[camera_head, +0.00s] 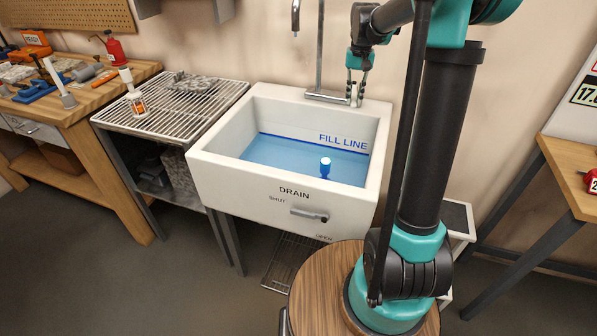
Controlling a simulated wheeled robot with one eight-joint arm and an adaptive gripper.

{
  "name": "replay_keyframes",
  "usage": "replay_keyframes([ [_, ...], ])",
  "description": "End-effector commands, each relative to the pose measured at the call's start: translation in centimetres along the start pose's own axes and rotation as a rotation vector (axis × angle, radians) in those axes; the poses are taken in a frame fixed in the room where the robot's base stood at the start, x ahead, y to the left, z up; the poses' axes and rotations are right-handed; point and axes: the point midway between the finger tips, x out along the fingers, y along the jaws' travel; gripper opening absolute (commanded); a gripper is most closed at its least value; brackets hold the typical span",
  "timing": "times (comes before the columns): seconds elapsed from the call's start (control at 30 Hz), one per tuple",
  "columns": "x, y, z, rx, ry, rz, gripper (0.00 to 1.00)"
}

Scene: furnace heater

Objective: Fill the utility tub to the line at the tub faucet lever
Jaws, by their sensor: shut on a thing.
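The white utility tub (205,160) stands against the wall with blue water (270,152) in it. A dark blue line (300,140) labelled FILL LINE runs along its inner back wall, and the water's far edge lies close to it; I cannot tell the exact gap. The tub faucet (319,60) rises behind the tub, and no stream shows below its spout (295,18). My gripper (356,92) points down at the tub's back right and is shut on the faucet lever (350,98), which is small and partly hidden by the fingers.
The drain handle (308,214) on the tub's front lies between SHUT and OPEN labels. A slatted rack table (165,120) and a workbench (115,90) with tools stand left. A wooden table (575,175) stands right.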

Motion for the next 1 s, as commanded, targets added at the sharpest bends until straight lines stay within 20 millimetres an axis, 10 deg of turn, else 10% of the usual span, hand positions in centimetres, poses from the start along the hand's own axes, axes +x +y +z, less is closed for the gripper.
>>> replay_keyframes([
  [1.0, 0.0, -2.3, -0.2, 0.16, 0.0, 0.001, 0.0],
])
